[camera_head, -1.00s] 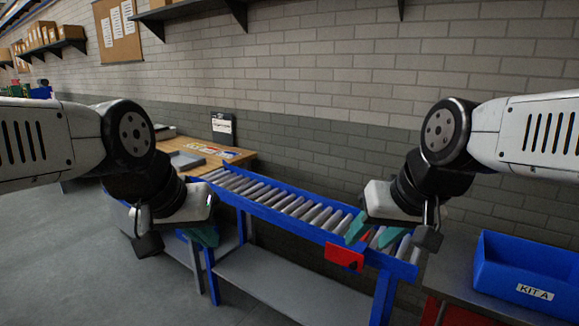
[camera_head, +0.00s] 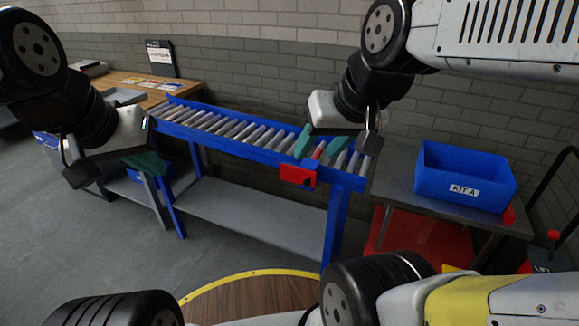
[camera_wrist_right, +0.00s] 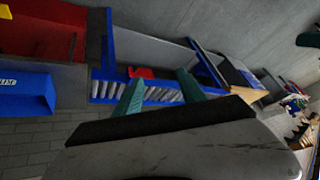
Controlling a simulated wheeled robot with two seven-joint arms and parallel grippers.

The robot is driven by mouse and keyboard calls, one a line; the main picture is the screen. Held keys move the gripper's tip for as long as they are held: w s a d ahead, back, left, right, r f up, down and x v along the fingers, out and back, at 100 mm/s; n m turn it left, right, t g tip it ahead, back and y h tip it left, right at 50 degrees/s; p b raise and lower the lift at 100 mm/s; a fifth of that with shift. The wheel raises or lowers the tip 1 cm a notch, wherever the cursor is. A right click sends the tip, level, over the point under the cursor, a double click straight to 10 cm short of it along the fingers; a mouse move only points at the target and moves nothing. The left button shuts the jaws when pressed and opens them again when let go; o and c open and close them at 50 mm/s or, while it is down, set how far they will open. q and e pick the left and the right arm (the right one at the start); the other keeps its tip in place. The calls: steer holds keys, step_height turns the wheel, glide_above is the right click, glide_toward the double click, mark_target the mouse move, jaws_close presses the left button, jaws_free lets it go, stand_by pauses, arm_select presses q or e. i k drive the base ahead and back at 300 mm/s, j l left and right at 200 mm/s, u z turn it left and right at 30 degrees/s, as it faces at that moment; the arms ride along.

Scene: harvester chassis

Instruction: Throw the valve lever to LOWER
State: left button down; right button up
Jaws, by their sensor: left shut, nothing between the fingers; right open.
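A red knob (camera_head: 553,235) sits at the right edge of the head view, above a dark part with a partly cut-off white label (camera_head: 541,267). It may be the valve lever, but its lettering and position cannot be read. A red box (camera_head: 297,175) with a red strip is on the front of the blue roller conveyor. It also shows in the right wrist view (camera_wrist_right: 140,72). My right gripper (camera_head: 320,147) is open, its green fingers in front of the conveyor's right end; contact cannot be told. My left gripper (camera_head: 150,162) is shut and empty, left of the conveyor.
A blue KIT A bin (camera_head: 465,178) stands on a grey table right of the conveyor (camera_head: 255,152). A black curved bar (camera_head: 552,180) rises at the far right. A wooden bench (camera_head: 150,92) is at the back left. A brown surface with a yellow rim (camera_head: 250,292) is below.

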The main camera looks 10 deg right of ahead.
mark_target(554, 234)
steer(key=z, duration=2.45)
steer(key=i+j, duration=0.35)
steer(key=i, duration=0.2)
steer(key=i+j, duration=0.4)
steer(key=i, duration=0.15)
steer(key=u, duration=0.05)
